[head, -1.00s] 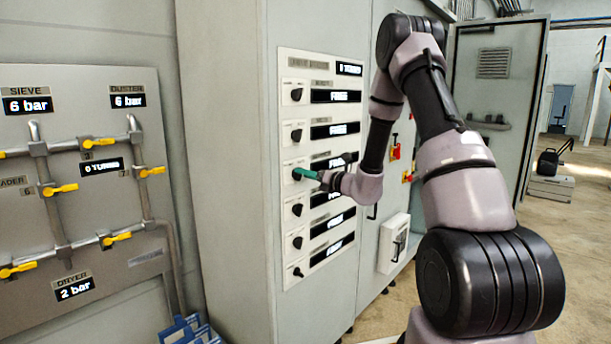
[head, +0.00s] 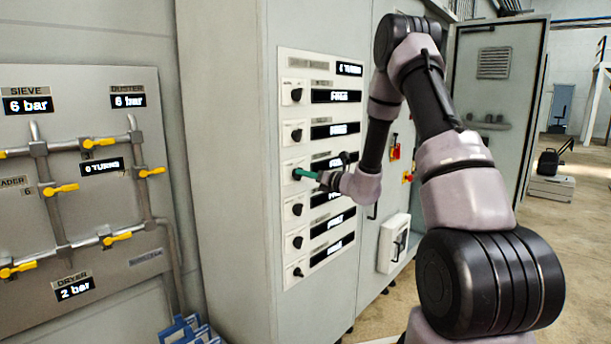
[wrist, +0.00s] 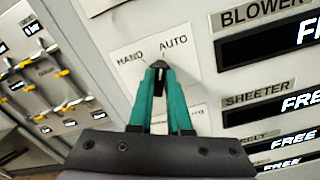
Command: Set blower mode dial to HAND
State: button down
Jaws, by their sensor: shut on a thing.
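The blower mode dial (wrist: 160,64) is a small dark knob on a white plate, between my fingertips in the wrist view. The HAND label (wrist: 130,54) is to its upper left and the AUTO label (wrist: 174,45) to its upper right. The fingers hide most of the knob, so I cannot tell which mark it points to. My gripper (wrist: 158,76), with green fingers, is shut on the dial. In the head view my gripper (head: 302,173) reaches the third dial from the top of the panel, and the dial (head: 296,173) is partly covered.
The panel has other dials above and below, such as the one just above (head: 297,135). A BLOWER display (wrist: 270,47) reading FREE is right of the gripped dial. Pipes with yellow valves (head: 60,188) are on the left. An open cabinet door (head: 500,90) stands right.

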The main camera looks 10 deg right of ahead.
jog(key=n, duration=1)
jog(key=shift+s+a+n, duration=0.2)
jog(key=shift+a+n, duration=0.05)
jog(key=shift+n, duration=0.15)
dwell(0.4)
jog(key=c, duration=0.9)
grip_release()
jog(key=shift+o, duration=0.2)
jog(key=v, duration=1)
jog(key=shift+s+d, duration=0.2)
jog(key=shift+s, duration=0.15)
